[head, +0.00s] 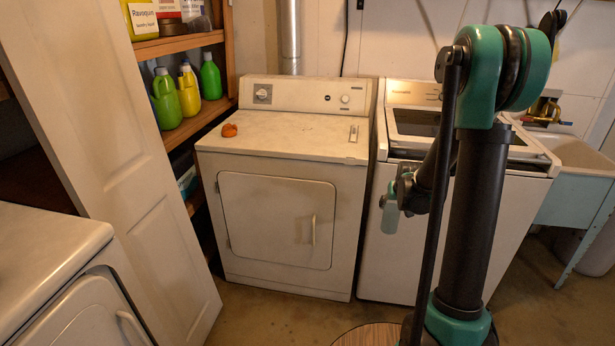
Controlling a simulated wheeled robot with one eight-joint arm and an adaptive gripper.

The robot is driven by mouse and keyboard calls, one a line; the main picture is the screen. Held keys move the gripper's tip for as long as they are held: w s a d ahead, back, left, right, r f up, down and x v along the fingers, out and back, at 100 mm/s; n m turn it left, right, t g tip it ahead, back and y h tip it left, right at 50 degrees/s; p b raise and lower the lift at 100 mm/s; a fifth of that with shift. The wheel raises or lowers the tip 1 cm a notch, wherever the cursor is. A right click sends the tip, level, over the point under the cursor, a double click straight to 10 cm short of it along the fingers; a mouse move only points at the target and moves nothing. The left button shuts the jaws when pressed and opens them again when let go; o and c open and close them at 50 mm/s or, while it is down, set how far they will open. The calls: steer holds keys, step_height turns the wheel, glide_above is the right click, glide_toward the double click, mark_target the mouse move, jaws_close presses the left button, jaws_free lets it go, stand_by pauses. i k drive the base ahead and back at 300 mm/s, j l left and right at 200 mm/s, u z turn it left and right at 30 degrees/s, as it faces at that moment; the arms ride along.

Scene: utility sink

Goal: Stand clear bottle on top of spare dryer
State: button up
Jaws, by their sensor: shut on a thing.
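My gripper (393,198) is in front of the washer, partly behind my own arm. It is shut on a small pale greenish thing, which looks like the clear bottle (390,217), held roughly upright and clear of any surface. Its details are too small to make out. A white dryer (290,133) stands against the back wall, left of my gripper, with an orange lump (229,130) on its top at the left. Another white machine (45,235) with a front door shows at the lower left, its visible top bare. Which of the two is the spare dryer I cannot tell.
The washer (372,240) stands right of the back dryer, with a utility sink (572,153) beyond it. A white door panel (110,150) leans between the two left machines. Wooden shelves (205,118) hold several bottles. Most of the back dryer's top is free.

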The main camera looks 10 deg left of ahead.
mark_target(37, 244)
steer(key=i+l+u, duration=0.15)
steer(key=i+u, duration=0.15)
steer(key=u, duration=0.2)
steer(key=i+l+u, duration=0.2)
steer(key=u, duration=0.25)
steer(key=i+l+u, duration=0.2)
steer(key=l+u, duration=0.3)
steer(key=i+l+u, duration=0.15)
steer(key=l+u, duration=0.15)
steer(key=u, duration=0.2)
steer(key=l+u, duration=0.95)
